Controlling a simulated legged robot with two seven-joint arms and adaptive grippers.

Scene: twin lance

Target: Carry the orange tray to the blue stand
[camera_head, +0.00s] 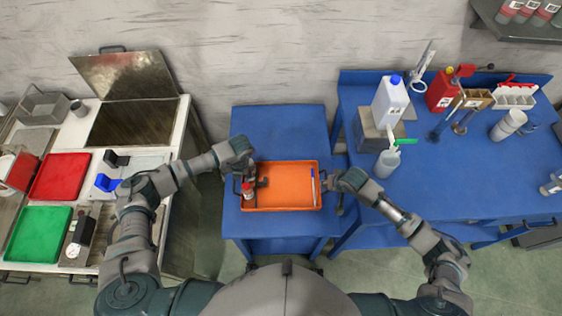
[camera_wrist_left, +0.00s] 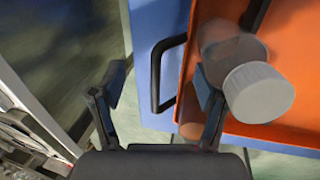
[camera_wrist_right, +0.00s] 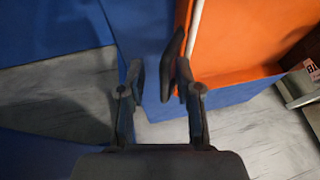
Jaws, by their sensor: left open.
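The orange tray (camera_head: 287,196) lies on a blue table (camera_head: 280,130) at the centre of the head view. It holds a small bottle with a white cap (camera_wrist_left: 258,92), a dark item (camera_head: 263,183) and a thin blue-and-white pen-like item (camera_head: 313,187). My left gripper (camera_wrist_left: 158,95) is open at the tray's left side, its fingers on either side of the black handle (camera_wrist_left: 165,75). My right gripper (camera_wrist_right: 160,78) is at the tray's right side. Its fingers are apart, with the dark right handle (camera_wrist_right: 172,65) close to the right finger; contact is unclear.
A blue workbench (camera_head: 460,165) at right bears a white jug (camera_head: 390,103), a clear bottle (camera_head: 387,163) and a red can (camera_head: 441,92). At left, a white counter bears red (camera_head: 61,177) and green (camera_head: 38,234) trays. The blue table is bare behind the orange tray.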

